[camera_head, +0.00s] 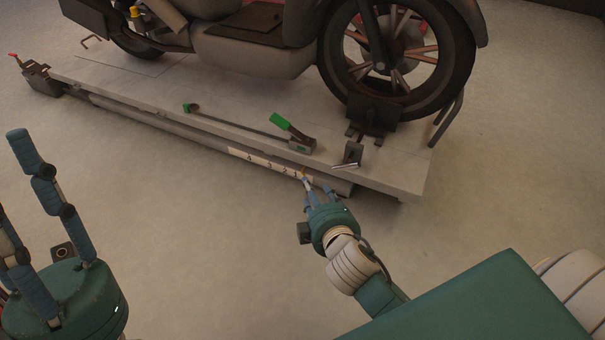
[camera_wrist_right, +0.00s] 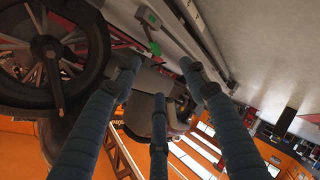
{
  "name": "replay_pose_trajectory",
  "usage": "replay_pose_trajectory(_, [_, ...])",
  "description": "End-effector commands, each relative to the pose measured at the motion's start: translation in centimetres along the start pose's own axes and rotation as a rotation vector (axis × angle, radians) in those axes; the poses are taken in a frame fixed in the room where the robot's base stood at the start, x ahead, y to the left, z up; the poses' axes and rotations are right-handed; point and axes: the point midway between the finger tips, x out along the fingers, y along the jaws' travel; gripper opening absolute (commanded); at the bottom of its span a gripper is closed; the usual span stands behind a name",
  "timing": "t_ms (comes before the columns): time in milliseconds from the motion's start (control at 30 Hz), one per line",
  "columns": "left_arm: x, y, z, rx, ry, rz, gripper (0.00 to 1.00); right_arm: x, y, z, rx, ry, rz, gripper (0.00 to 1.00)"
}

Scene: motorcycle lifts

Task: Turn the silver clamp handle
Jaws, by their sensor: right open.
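The silver clamp handle (camera_head: 345,167) is a small bright bar on a dark clamp (camera_head: 352,153) at the near edge of the motorcycle lift, below the front wheel. I cannot make the handle out clearly in the right wrist view. My right gripper (camera_head: 314,187) is open and empty at the lift's near side, to the left of and nearer than the handle, apart from it. Its spread fingers fill the right wrist view (camera_wrist_right: 160,80). My left gripper (camera_head: 22,190) is at the lower left, partly cut off, fingers spread and empty, far from the lift.
The motorcycle's front wheel (camera_head: 460,70) sits in a dark wheel chock (camera_head: 373,113) behind the clamp. A bent bar (camera_head: 448,122) stands at the right end. The floor in front is clear.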

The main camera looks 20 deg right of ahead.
Motion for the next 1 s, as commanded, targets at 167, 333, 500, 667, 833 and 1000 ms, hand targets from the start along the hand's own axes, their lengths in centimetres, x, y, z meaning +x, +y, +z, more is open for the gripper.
replay_pose_trajectory(167, [2.5, 0.0, -1.0, 0.000, 0.000, 0.000, 0.35, -2.5, 1.5, -2.9, 0.146, 0.043, -0.049, 0.44])
replay_pose_trajectory(333, [3.8, 0.1, -1.4, 0.000, 0.000, 0.000, 0.35, -4.2, 2.2, -4.8, 0.253, 0.075, -0.086, 0.44])
replay_pose_trajectory(500, [4.4, 0.1, -1.7, 0.000, 0.000, 0.000, 0.35, -5.2, 2.7, -5.9, 0.318, 0.095, -0.108, 0.44])
replay_pose_trajectory(667, [4.5, 0.1, -1.8, 0.000, 0.000, 0.000, 0.35, -5.5, 2.8, -6.2, 0.339, 0.102, -0.115, 0.44])
replay_pose_trajectory(833, [4.5, 0.1, -1.7, 0.000, 0.000, 0.000, 0.35, -5.5, 2.7, -6.2, 0.340, 0.102, -0.116, 0.44])
replay_pose_trajectory(1000, [4.5, 0.1, -1.8, 0.000, 0.002, 0.000, 0.35, -5.6, 3.0, -6.8, 0.346, 0.122, -0.112, 0.44])
